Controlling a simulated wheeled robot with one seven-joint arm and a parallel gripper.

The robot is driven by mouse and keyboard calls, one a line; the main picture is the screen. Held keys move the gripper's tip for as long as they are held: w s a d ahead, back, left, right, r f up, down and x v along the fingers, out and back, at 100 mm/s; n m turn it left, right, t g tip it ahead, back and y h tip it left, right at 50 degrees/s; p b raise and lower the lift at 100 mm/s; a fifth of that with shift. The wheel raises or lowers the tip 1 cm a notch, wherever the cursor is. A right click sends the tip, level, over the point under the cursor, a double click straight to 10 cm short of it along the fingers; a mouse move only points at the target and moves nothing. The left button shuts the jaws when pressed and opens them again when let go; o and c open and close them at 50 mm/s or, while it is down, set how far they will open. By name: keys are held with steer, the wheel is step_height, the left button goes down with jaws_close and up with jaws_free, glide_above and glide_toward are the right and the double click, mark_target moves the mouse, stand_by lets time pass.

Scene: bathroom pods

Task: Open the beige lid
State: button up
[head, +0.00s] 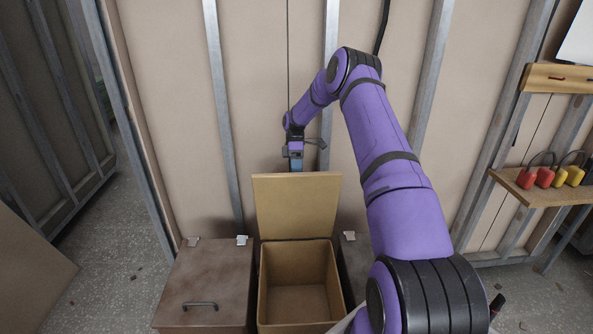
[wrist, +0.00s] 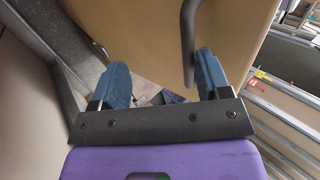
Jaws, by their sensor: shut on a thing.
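The beige lid (head: 297,205) stands upright, open, at the back of the beige box (head: 297,240), whose empty inside shows. My gripper (head: 296,164) is at the lid's top edge, with my arm reaching over from the right. In the wrist view, the lid (wrist: 150,30) fills the top and reaches down between the blue fingers of my gripper (wrist: 163,78), which stand well apart. A dark handle (wrist: 188,40) on the lid runs down beside the inner side of the right finger. The exact contact is hard to see.
A brown box (head: 210,280) with a shut lid and handle stands at left. Another dark box (head: 354,260) is at right, partly behind my arm. A panelled wall (head: 265,90) with metal studs rises close behind. A shelf (head: 545,190) with red and yellow items is at right.

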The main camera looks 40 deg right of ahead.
mark_target(311, 182)
steer(key=shift+s+d+f, duration=0.1)
steer(key=shift+f, duration=0.1)
steer(key=shift+r, duration=0.25)
steer(key=shift+c, duration=0.9)
steer(key=r, duration=0.3)
steer(key=shift+s+r, duration=0.15)
steer(key=shift+s, duration=0.25)
steer(key=shift+c, duration=0.3)
steer(key=s+a, duration=0.2)
steer(key=s, duration=0.2)
steer(key=s+a+r, duration=0.1)
steer(key=s+a, duration=0.1)
steer(key=s, duration=0.3)
steer(key=s+a, duration=0.2)
steer(key=s, duration=0.3)
steer(key=shift+r, duration=0.3)
